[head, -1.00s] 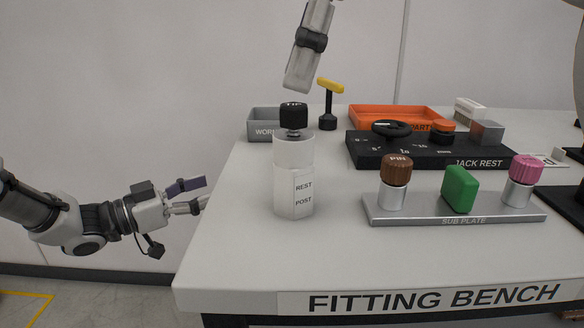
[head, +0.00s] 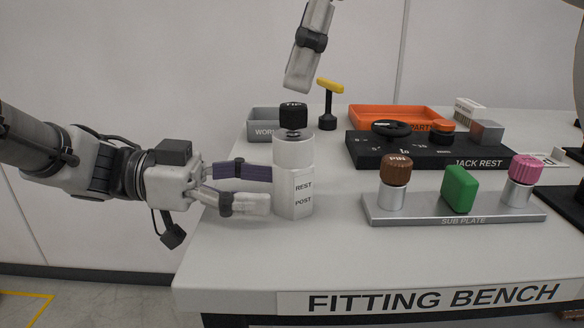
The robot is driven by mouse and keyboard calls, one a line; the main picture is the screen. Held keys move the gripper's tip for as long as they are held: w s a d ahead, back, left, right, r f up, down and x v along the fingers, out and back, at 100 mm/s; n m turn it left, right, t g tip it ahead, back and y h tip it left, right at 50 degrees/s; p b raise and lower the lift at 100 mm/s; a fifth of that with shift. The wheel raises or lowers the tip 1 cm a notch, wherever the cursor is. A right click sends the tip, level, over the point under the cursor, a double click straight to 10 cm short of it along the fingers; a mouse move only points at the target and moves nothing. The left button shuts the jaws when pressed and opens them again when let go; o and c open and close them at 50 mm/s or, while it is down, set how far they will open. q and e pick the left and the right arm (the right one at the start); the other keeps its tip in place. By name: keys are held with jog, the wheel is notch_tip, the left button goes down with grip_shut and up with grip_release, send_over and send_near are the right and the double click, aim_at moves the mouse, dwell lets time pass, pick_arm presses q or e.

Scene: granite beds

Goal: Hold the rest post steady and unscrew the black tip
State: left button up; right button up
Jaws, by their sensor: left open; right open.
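The rest post (head: 294,172) is a pale upright cylinder with a label, standing near the left end of the bench. The black tip (head: 293,115) sits on top of it. My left gripper (head: 270,189) is open, low at the left side of the post; its fingertips reach the post's edge. One finger looks to be in front of the post's left edge and the purple-padded one behind; I cannot tell whether they touch it. My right arm (head: 309,55) hangs down from the top, above and behind the tip; its fingers are not clearly distinguishable.
A sub plate (head: 455,212) with a brown pin, a green block and a pink knob lies right of the post. The black jack rest (head: 430,152), orange parts tray (head: 380,112), grey box (head: 262,120) and yellow-handled tool (head: 329,100) stand behind. The front bench strip is clear.

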aim_at(284, 191)
pick_arm(q)
jog(key=shift+d+f, duration=0.15)
jog(key=shift+d, duration=1.7)
jog(key=c, duration=1)
jog(key=shift+f, duration=0.1)
jog(key=o, duration=0.5)
jog(key=c, duration=0.5)
pick_arm(e)
jog(key=shift+c, duration=0.9)
jog(key=shift+a, duration=0.1)
